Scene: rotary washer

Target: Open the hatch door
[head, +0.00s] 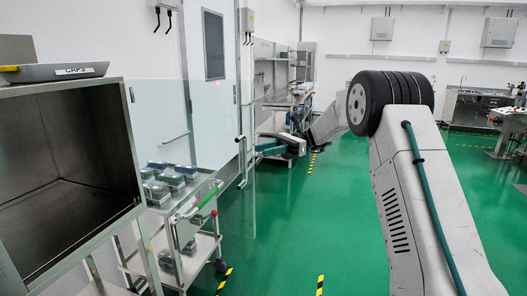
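A grey metal cabinet (136,165) with a large square opening fills the left side of the head view. My arm rises from the lower right to a black ribbed joint, then reaches away to the left. Its far end, around the middle of the view, is small and mixed with clutter.
A metal cart (188,255) with small grey and teal blocks (172,176) and a green handle stands right of the cabinet. Glass panels and a door (214,90) line the left wall. A workbench (470,107) stands at the back right. The green floor (270,245) is clear in the middle.

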